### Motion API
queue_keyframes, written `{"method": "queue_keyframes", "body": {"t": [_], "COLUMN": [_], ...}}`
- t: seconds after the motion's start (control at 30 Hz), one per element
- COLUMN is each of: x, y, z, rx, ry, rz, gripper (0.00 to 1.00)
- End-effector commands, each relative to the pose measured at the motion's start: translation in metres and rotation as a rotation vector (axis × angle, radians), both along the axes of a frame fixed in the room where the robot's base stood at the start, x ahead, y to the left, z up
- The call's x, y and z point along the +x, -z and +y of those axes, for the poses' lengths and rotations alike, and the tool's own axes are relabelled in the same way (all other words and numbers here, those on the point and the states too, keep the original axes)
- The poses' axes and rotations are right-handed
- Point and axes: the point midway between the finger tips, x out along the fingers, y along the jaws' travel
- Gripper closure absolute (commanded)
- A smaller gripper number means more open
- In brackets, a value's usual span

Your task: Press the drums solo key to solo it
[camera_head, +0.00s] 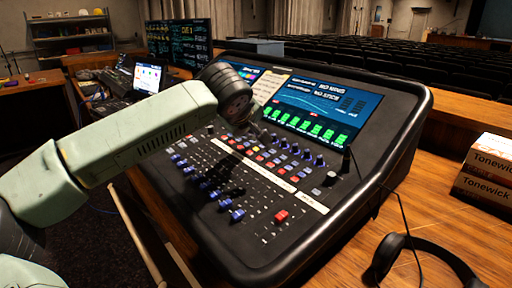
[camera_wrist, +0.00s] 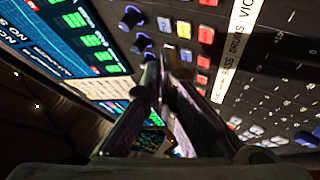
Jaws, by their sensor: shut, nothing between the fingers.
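The mixing desk (camera_head: 200,225) carries rows of small coloured keys on its sloped panel. In the wrist view, a white label strip (camera_wrist: 235,50) reads BASS, DRUMS and a cut-off third name. Which one is the drums solo key I cannot read. My gripper (camera_wrist: 168,56) is shut and empty, its tips over the panel near the yellow keys and blue knobs. Contact cannot be made out; the fingers hide the keys beneath.
The desk's lit screen (camera_head: 325,105) rises behind the keys. Blue fader caps (camera_head: 238,215) and a red one (camera_head: 281,215) stand on the lower panel. Headphones (camera_head: 390,255) and Tonewick boxes (camera_head: 488,165) lie on the wooden table at right.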

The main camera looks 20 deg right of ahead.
Motion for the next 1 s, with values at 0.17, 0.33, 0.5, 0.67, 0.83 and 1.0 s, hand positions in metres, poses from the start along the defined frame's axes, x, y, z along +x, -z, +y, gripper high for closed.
{"method": "queue_keyframes", "body": {"t": [0.17, 0.33, 0.5, 0.67, 0.83, 1.0], "x": [0.000, -0.001, -0.001, -0.001, -0.001, -0.001], "y": [-0.022, -0.037, -0.038, -0.037, -0.037, -0.037], "z": [0.002, 0.004, 0.004, 0.004, 0.004, 0.004], "rx": [0.001, 0.001, 0.000, 0.000, 0.000, 0.000], "ry": [-0.001, -0.001, -0.001, 0.000, 0.000, 0.000], "rz": [0.000, 0.000, 0.001, 0.000, 0.000, 0.000], "gripper": [1.00, 1.00, 1.00, 1.00, 1.00, 1.00]}}
